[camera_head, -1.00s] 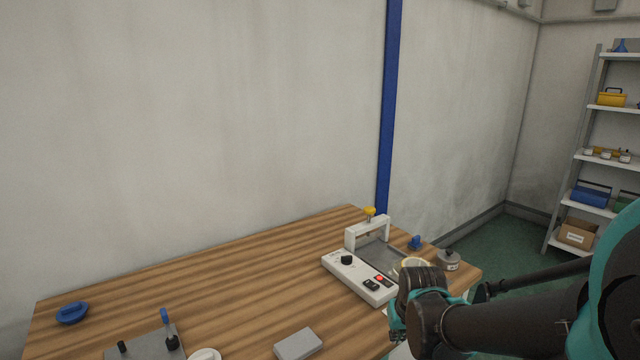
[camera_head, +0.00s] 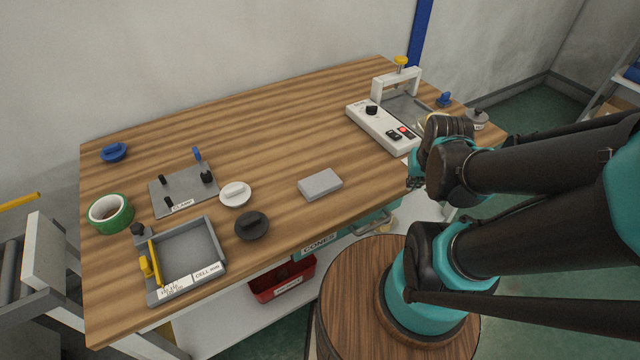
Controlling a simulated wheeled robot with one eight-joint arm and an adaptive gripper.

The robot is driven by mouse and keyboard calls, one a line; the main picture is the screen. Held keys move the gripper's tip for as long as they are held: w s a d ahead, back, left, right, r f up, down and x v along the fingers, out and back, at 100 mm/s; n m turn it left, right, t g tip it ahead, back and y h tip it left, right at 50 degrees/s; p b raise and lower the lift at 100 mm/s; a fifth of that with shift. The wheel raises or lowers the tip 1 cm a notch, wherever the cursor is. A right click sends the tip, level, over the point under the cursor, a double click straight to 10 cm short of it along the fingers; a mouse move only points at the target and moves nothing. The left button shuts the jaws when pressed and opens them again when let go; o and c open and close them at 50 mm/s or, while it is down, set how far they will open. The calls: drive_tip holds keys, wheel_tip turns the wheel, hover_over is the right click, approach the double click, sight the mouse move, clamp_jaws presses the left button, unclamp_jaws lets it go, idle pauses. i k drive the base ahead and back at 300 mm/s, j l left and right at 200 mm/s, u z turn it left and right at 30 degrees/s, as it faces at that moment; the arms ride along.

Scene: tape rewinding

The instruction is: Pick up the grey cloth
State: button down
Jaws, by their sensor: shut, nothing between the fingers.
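The grey cloth (camera_head: 320,184) is a flat, light grey rectangular slab, apparently folded. It lies on the wooden table (camera_head: 270,130), near the front edge and right of the middle. My gripper (camera_head: 415,183) is to the right of the cloth and apart from it. It is shut and empty, small in view and partly hidden by my dark and teal arm.
A white machine (camera_head: 383,130) with a yellow knob stands behind my gripper. A white disc (camera_head: 235,194), a black disc (camera_head: 252,225), a grey plate (camera_head: 183,187), a tray (camera_head: 217,262) and green tape (camera_head: 110,213) lie left. The table behind the cloth is clear.

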sight(315, 186)
drive_tip(key=u, duration=0.45)
drive_tip(key=k+l+u, duration=0.1)
drive_tip(key=u, duration=0.35)
drive_tip(key=k+u, duration=0.1)
drive_tip(key=u, duration=1.75)
drive_tip(key=i+l+u, duration=0.15)
drive_tip(key=k+l, duration=0.1)
drive_tip(key=k, duration=0.4)
drive_tip(key=z, duration=1.75)
